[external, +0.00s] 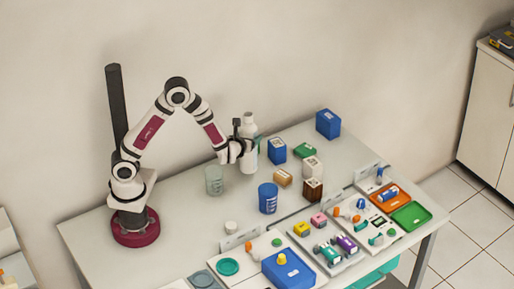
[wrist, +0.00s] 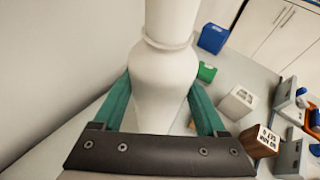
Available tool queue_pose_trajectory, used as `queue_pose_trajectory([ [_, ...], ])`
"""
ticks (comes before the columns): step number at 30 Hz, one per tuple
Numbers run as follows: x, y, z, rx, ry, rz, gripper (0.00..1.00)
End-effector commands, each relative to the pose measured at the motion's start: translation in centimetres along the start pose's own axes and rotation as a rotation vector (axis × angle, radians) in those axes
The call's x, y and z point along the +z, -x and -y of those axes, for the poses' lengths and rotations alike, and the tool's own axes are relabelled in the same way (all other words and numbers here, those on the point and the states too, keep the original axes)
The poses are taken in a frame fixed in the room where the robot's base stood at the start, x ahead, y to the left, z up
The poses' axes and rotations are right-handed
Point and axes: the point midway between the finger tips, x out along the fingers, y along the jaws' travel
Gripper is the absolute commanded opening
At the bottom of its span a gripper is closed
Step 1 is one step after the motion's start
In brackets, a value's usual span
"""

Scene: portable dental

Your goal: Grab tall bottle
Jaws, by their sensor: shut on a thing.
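The tall bottle (external: 249,153) is white and upright near the back edge of the table, right of my arm in the external view. In the wrist view the bottle (wrist: 165,75) fills the middle, with its neck toward the top. My gripper (external: 239,148) is shut on the bottle's body from the left. In the wrist view its green fingers (wrist: 160,105) press on both sides of the bottle. The bottle's base is hidden in the wrist view. I cannot tell whether it touches the table.
Close by stand a clear cup (external: 214,180), a blue cup (external: 268,198), a blue box (external: 277,151), a brown box (external: 313,190) and a white box (external: 313,166). A blue container (external: 328,124) stands at the back right. Trays of small items line the front. The table's left part is clear.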

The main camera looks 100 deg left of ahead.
Motion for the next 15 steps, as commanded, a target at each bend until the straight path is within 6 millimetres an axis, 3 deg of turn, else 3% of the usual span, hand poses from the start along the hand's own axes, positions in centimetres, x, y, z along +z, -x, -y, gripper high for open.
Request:
queue_pose_trajectory([
  [15, 1.4, 7.5, 2.9, -0.003, 0.001, 0.001, 0.04],
])
